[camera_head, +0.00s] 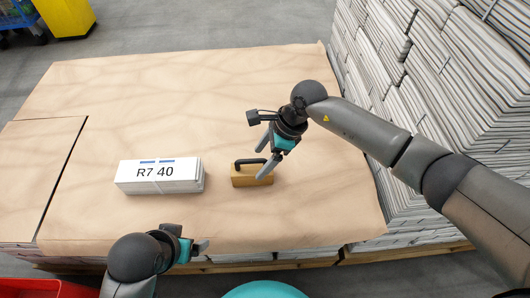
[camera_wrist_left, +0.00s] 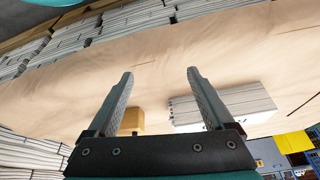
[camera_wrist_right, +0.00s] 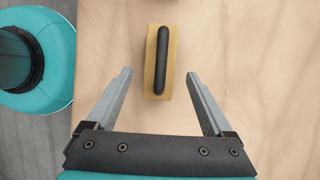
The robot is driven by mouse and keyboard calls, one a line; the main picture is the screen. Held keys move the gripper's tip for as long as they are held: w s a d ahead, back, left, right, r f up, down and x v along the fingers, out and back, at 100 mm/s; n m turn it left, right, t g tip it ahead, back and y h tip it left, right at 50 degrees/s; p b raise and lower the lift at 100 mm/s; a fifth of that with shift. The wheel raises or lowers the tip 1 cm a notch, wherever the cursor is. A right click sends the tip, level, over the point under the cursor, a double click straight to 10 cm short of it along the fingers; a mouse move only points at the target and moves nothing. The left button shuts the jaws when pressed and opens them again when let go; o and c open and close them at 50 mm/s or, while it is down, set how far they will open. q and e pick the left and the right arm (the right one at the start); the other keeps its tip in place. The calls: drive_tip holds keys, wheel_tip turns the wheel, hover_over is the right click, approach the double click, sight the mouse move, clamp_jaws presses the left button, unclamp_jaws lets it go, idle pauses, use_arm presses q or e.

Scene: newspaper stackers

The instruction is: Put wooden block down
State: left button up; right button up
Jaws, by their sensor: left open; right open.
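The wooden block (camera_head: 252,179) with a black handle on top rests upright on the brown paper sheet (camera_head: 270,95), right of the white newspaper bundle marked R7 40. In the right wrist view the block (camera_wrist_right: 150,80) lies just beyond the fingertips, apart from both. My right gripper (camera_head: 263,156) is open and empty at the block's right side; it also shows in the right wrist view (camera_wrist_right: 160,72). My left gripper (camera_head: 199,246) is open and empty near the front edge of the sheet; its fingers also show in the left wrist view (camera_wrist_left: 160,72).
The newspaper bundle (camera_head: 160,184) lies left of the block. Tall newspaper stacks (camera_head: 375,100) stand along the right side. A red container (camera_head: 40,289) is at the lower left, and a yellow bin (camera_head: 68,17) stands on the far floor. The sheet's far half is clear.

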use_arm(q)
drive_tip(key=shift+s+f, duration=0.15)
drive_tip(key=shift+f, duration=0.4)
use_arm(e)
drive_tip(key=shift+d+r, duration=0.2)
drive_tip(key=shift+r, duration=0.25)
use_arm(q)
drive_tip(key=shift+d, duration=0.1)
use_arm(e)
drive_tip(key=shift+a, duration=0.1)
